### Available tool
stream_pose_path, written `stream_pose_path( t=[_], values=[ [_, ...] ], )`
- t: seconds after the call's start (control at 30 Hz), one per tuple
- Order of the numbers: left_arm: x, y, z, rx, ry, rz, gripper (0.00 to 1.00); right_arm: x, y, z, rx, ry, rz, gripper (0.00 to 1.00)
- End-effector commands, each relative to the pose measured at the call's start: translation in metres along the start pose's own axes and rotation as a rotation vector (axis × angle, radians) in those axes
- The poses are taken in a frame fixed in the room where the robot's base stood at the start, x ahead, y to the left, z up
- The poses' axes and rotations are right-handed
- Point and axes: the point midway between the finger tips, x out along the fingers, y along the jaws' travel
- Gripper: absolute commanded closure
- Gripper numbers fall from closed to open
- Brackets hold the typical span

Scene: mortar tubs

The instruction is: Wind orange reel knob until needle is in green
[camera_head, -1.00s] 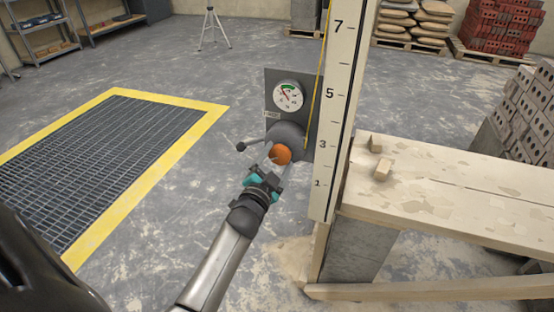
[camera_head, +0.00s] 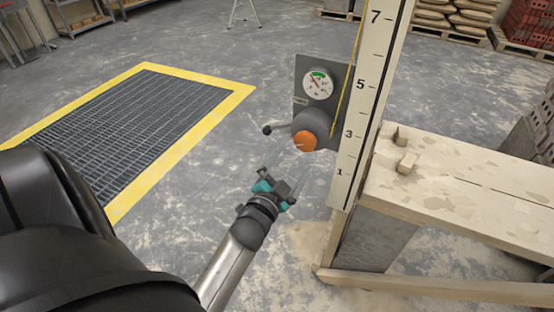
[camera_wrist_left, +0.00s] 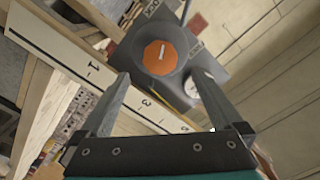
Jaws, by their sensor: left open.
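The orange reel knob (camera_head: 304,141) is on a round grey reel housing fixed to a dark upright panel (camera_head: 302,79). In the left wrist view the knob (camera_wrist_left: 153,60) faces me and carries a white line. A white dial (camera_head: 318,85) with a green arc at its top sits above the knob. Its needle seems to point up and left, too small to place exactly against the green. My left gripper (camera_head: 288,167) is open and empty, short of the knob, its fingers pointing at it. In the wrist view a finger partly hides the dial (camera_wrist_left: 191,92). My right gripper is not in view.
A crank lever with a dark ball (camera_head: 267,130) sticks out left of the reel. A tall numbered scale board (camera_head: 369,100) stands to the right, beside a wooden plank bench (camera_head: 460,190) with small blocks. A yellow-edged floor grate (camera_head: 150,120) lies left.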

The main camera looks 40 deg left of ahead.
Motion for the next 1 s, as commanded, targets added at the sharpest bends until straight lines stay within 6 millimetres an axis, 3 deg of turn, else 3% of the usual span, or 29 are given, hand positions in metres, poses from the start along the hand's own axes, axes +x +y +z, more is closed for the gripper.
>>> stream_pose_path(
  t=[0.2,0.4,0.6,1.0],
  values=[
    [-0.044,0.000,0.000,-0.001,-0.004,0.002,0.00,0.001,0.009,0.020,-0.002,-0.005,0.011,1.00],
    [-0.070,0.000,0.000,0.000,-0.002,0.001,0.00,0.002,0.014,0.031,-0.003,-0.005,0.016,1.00],
    [-0.079,0.000,-0.001,0.001,0.001,-0.001,0.00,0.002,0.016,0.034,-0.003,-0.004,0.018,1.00],
    [-0.079,0.000,0.000,0.001,0.001,0.000,0.00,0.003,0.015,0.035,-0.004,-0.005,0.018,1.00]
  ],
)
